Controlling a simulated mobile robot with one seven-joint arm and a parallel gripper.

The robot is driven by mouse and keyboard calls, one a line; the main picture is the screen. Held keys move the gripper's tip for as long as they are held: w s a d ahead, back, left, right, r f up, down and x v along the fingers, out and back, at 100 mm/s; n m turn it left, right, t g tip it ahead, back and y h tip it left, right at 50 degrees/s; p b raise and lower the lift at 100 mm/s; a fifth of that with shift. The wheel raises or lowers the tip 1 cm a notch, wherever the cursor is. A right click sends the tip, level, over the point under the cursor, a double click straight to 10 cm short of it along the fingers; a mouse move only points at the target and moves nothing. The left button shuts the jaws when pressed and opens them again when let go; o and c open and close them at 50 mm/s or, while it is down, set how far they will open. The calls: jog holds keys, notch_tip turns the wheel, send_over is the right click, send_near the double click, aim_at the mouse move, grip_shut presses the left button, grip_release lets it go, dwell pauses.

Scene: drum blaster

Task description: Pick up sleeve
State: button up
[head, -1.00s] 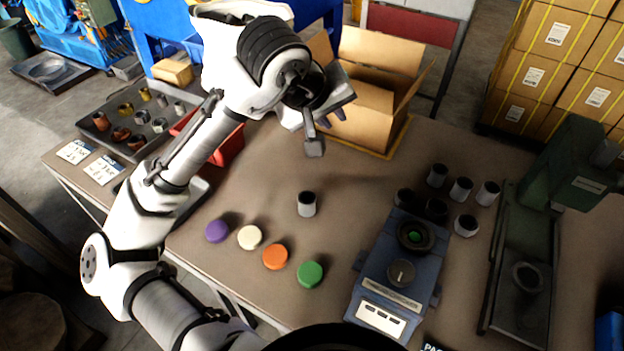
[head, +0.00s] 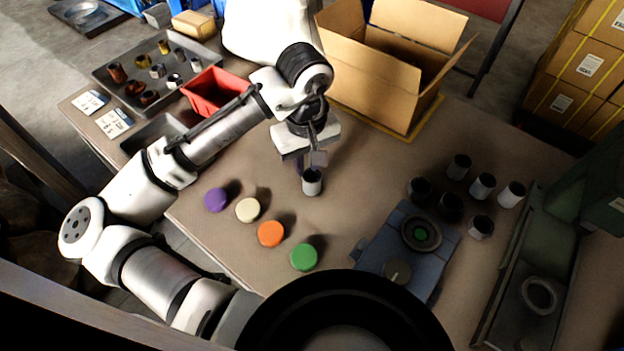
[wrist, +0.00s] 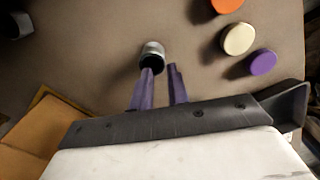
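A small grey metal sleeve (head: 312,185) with a dark open top stands upright and alone on the brown table, behind the row of coloured caps. It also shows in the wrist view (wrist: 153,48), just beyond my fingertips. My gripper (head: 311,162) is above and close to it. In the wrist view my two purple fingers (wrist: 161,70) are apart with nothing between them. The left finger lines up with the sleeve's dark opening, and the right finger is off to its right side. I cannot tell whether the left finger touches the sleeve.
Purple (head: 215,199), cream (head: 248,209), orange (head: 271,233) and green (head: 304,257) caps lie nearby. A blue device (head: 378,248) and several more sleeves (head: 482,186) are to the right. An open carton (head: 368,95), a red bin (head: 205,97) and a parts tray (head: 110,70) stand behind.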

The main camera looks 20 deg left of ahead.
jog(key=shift+w+a+f+p, duration=0.1)
jog(key=shift+a+f+p, duration=0.05)
jog(key=shift+f, duration=1.4)
jog(key=shift+a+f+p, duration=0.15)
jog(key=shift+f, duration=1.4)
jog(key=shift+c, duration=0.3)
grip_shut()
